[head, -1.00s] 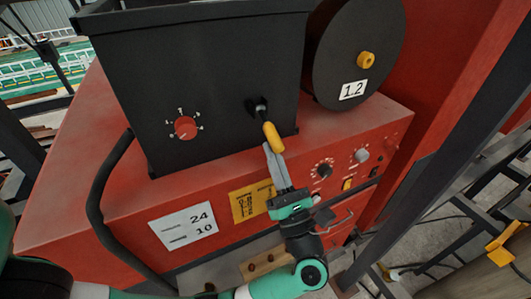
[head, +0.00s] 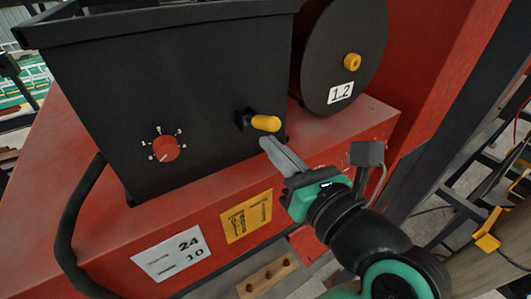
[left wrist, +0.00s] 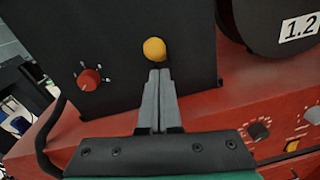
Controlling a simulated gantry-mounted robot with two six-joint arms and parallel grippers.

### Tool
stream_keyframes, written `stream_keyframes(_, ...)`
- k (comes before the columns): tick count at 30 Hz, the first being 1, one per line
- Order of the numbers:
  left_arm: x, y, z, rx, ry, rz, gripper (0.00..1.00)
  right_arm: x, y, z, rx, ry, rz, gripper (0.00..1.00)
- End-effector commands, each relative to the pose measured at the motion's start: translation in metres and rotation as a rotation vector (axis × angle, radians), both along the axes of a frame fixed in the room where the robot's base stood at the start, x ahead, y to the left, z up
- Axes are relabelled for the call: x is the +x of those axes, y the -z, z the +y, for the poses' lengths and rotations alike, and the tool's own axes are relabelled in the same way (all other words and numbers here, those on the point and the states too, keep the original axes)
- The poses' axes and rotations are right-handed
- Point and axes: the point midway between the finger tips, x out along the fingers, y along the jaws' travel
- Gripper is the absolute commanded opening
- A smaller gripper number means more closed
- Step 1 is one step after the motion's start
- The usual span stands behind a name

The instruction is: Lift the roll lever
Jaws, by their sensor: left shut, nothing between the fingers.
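The roll lever (head: 264,123) is a short black lever with a yellow grip on the front of the black box (head: 120,90). It now points out to the right, roughly level, in the head view. In the left wrist view its yellow end (left wrist: 154,49) shows as a round knob just above the fingertips. My left gripper (head: 267,146) is shut and empty, with its grey fingertips just below the yellow grip. Whether the fingertips touch the grip cannot be told. In the left wrist view the closed fingers (left wrist: 156,76) point up toward the knob. My right gripper is not in view.
A red dial (head: 165,148) is on the box's left side. A black reel (head: 343,50) labelled 1.2 stands to the right. The red machine body (head: 330,145) lies below, with a black hose (head: 67,220) at left. Dark metal posts stand at right.

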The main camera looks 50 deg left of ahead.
Motion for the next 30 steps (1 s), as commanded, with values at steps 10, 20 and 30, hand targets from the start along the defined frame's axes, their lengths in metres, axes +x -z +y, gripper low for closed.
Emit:
stream_keyframes(10, 0.000, -0.015, 0.002, 0.003, -0.001, -0.003, 0.00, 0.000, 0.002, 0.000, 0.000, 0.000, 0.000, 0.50)
stream_keyframes(20, 0.000, -0.020, 0.003, 0.008, -0.002, -0.007, 0.00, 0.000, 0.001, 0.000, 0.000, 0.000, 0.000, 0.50)
stream_keyframes(30, -0.001, -0.022, 0.002, 0.009, -0.005, -0.011, 0.00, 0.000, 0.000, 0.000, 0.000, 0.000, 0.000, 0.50)
